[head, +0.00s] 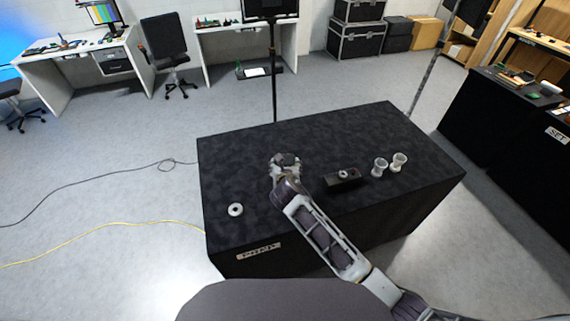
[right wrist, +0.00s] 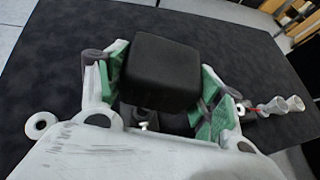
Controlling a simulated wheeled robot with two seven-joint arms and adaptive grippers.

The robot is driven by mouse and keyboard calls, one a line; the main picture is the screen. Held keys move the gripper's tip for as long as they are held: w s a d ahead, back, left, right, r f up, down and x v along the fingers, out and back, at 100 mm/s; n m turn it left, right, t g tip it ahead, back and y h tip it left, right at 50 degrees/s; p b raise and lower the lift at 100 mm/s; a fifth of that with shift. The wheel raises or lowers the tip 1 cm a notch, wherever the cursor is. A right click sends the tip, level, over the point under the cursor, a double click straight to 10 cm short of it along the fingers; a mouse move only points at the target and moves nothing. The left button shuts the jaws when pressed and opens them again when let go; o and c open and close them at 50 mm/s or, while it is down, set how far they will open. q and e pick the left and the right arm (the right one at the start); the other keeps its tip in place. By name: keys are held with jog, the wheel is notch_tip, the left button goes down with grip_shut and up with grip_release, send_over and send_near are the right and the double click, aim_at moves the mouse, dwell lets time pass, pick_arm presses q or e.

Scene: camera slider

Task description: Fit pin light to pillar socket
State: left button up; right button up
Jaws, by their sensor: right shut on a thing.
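My right gripper (head: 285,163) is over the left middle part of the black table. In the right wrist view its green-padded fingers (right wrist: 160,88) are shut on a black rounded box (right wrist: 160,65), which seems to be the pin light. In the head view the gripper mostly hides that box. A low black block (head: 343,179) with a pale ring on top lies just right of the gripper; I cannot tell whether it is the pillar socket. In the right wrist view the held box and the gripper mostly cover what lies beneath them. My left gripper is not in view.
Two white spool-shaped pieces (head: 380,167) (head: 399,162) stand to the right on the black table (head: 330,128). A white ring (head: 235,209) lies near its left front edge. A dark stand (head: 274,90) rises behind the table. The table's back half is clear.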

jog(key=shift+f+b, duration=0.5)
jog(key=shift+f, duration=0.95)
jog(key=shift+p, duration=1.05)
dwell(0.4)
jog(key=shift+f, duration=1.05)
dwell(4.0)
